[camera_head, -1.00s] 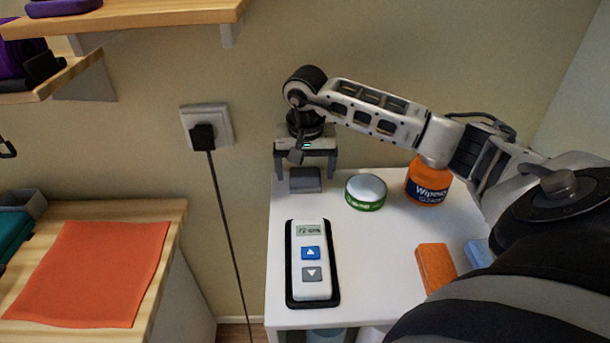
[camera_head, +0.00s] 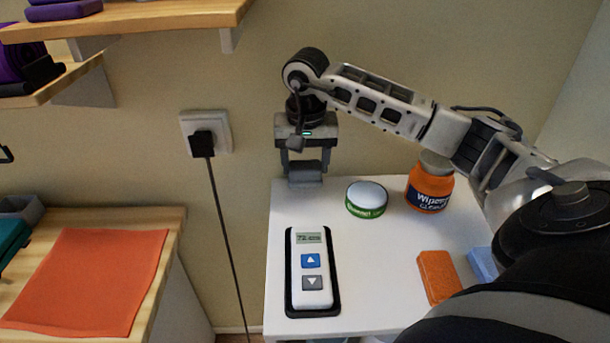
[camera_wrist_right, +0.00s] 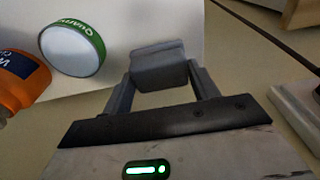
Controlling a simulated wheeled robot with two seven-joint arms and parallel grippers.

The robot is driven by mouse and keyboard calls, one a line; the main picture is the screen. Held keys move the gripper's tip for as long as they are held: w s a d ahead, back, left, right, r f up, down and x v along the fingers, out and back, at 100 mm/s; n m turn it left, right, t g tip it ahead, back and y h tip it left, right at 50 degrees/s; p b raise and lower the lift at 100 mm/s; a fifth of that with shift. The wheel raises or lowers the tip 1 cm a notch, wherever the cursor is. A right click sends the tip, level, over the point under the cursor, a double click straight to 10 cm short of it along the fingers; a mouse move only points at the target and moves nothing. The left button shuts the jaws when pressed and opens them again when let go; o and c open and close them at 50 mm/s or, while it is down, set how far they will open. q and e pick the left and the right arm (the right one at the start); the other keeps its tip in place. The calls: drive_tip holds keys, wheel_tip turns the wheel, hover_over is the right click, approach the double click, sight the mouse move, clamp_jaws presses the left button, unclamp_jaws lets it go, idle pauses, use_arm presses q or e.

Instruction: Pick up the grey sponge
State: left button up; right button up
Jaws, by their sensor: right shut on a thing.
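The grey sponge (camera_head: 305,174) is a small dark grey block at the far left corner of the white table (camera_head: 385,265). My right gripper (camera_head: 305,168) comes down over it from above and is shut on it, with one finger on each side. In the right wrist view the sponge (camera_wrist_right: 160,68) sits between the two fingertips (camera_wrist_right: 161,78). Whether the sponge touches the tabletop is hard to tell. My left gripper does not show.
A green and white tin (camera_head: 367,198) and an orange wipes tub (camera_head: 430,187) stand right of the sponge. A remote (camera_head: 311,268) in a black holder, an orange sponge (camera_head: 438,277) and a blue block (camera_head: 482,263) lie nearer. A wall socket (camera_head: 206,133) with a cord is at left.

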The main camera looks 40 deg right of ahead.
drive_tip(key=s+a+r+b, duration=0.1)
drive_tip(key=s+a+r, duration=0.5)
drive_tip(key=s+r, duration=0.3)
drive_tip(key=s, duration=0.2)
drive_tip(key=shift+s+a, duration=0.35)
drive_tip(key=shift+a, duration=0.05)
drive_tip(key=shift+o, duration=0.4)
